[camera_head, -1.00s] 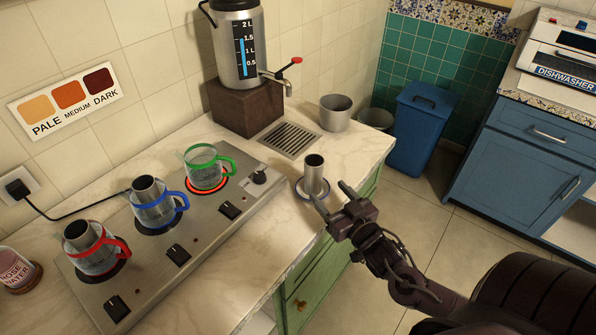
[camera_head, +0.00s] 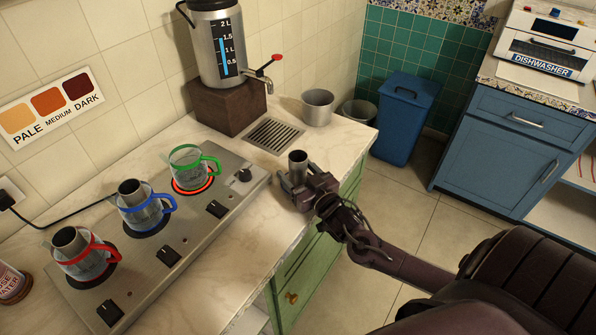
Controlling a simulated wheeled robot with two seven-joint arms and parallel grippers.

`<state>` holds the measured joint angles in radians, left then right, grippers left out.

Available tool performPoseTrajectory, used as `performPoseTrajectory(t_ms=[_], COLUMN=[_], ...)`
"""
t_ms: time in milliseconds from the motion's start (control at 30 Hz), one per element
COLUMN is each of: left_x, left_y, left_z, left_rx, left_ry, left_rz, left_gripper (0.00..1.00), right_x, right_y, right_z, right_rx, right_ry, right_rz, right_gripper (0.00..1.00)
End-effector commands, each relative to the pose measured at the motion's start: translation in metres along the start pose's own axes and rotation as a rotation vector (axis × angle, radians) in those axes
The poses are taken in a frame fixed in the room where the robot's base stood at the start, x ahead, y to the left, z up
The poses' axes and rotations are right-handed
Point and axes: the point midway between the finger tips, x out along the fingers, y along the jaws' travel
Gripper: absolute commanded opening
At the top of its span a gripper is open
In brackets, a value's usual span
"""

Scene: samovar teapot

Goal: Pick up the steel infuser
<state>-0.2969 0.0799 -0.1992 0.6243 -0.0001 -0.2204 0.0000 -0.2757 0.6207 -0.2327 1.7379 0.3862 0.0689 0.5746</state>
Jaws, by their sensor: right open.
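The steel infuser (camera_head: 298,161) is a small upright metal cylinder near the right edge of the counter; its lower part and the dish under it are hidden by my gripper. My right gripper (camera_head: 292,181) is open, with its fingers low at the infuser, one finger showing on its left side. I cannot tell whether the fingers touch it. My left gripper is not in view.
A hotplate unit (camera_head: 190,246) carries red-handled (camera_head: 88,262), blue-handled (camera_head: 146,213) and green-handled (camera_head: 190,172) glass pots; the red and blue ones hold metal cylinders. A steel cup (camera_head: 318,107) stands behind, near the drain grate (camera_head: 273,135) and urn (camera_head: 216,50).

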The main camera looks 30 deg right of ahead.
Motion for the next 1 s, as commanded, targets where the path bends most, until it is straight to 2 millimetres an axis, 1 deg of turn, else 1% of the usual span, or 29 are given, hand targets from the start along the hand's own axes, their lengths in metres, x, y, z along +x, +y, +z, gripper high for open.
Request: performPoseTrajectory(t_ms=[67,100,400,467,767,867,967,1000], left_x=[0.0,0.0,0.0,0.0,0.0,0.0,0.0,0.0], left_y=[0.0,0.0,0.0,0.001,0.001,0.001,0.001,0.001], left_z=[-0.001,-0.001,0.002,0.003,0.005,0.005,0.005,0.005], left_rx=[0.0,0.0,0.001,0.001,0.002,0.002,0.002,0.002], left_ry=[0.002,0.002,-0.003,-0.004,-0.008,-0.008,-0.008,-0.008], left_rz=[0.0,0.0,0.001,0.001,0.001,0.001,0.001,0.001], left_gripper=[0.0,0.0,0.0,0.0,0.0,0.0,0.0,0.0], right_x=[0.0,0.0,-0.001,0.0,0.0,0.0,-0.001,-0.001], right_y=[0.0,0.0,0.0,0.0,0.0,0.0,0.0,0.0], right_z=[0.0,0.0,0.0,0.0,-0.003,-0.01,-0.022,-0.03], right_rx=[0.0,0.0,0.0,0.0,0.0,0.0,0.0,0.0], right_ry=[0.0,0.0,0.0,0.001,0.001,0.001,0.001,0.004], right_rz=[0.0,0.0,0.0,0.0,0.0,0.0,0.0,-0.001], right_gripper=[0.65,0.62,0.23,0.17,0.16,0.16,0.16,0.16])
